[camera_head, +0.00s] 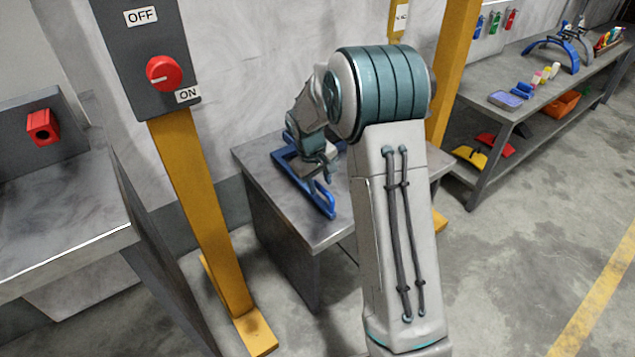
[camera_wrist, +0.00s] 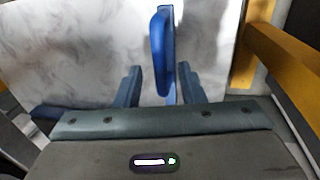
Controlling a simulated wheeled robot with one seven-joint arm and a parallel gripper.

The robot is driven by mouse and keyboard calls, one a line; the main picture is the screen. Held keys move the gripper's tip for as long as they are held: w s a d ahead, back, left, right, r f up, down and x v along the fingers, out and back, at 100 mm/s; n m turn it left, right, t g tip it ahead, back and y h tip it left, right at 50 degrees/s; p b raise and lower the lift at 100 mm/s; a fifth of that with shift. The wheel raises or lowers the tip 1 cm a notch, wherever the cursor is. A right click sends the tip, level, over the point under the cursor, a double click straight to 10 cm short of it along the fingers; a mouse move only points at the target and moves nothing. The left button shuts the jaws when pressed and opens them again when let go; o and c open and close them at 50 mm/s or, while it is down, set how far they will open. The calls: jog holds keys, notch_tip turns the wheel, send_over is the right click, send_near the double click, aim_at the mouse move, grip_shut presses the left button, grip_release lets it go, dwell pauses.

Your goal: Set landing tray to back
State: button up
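A blue frame-like piece (camera_head: 325,203), perhaps the landing tray or its handle, lies on the small grey table (camera_head: 320,234). My arm hides part of it, so I cannot tell its full shape. My gripper (camera_head: 322,170) is low over the table beside this piece. In the wrist view, my gripper's two fingers (camera_wrist: 160,88) stand apart. An upright blue bar (camera_wrist: 162,45) shows between them, nearer the right finger, with a clear gap at the left finger. Contact at the right finger is hard to tell.
A yellow post (camera_head: 200,190) carries a switch panel with a red knob (camera_head: 164,73) and OFF and ON labels. Another bench (camera_head: 60,220) stands at left. A long shelf bench (camera_head: 545,75) at right holds tools and coloured items. Open floor lies at right.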

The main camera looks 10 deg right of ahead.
notch_tip(320, 180, up, 13)
jog(key=s+a+p, duration=0.1)
jog(key=a+p, duration=0.1)
jog(key=p, duration=0.1)
jog(key=shift+a, duration=0.3)
jog(key=s+d+r+m+t+y+p, duration=0.1)
jog(key=s+r+m+p, duration=0.3)
jog(key=s+r+p, duration=1.9)
jog(key=s+r+t+y, duration=0.1)
jog(key=s+r, duration=0.3)
jog(key=s, duration=0.1)
jog(key=shift+s+r+m, duration=0.15)
jog(key=shift+r+m, duration=0.15)
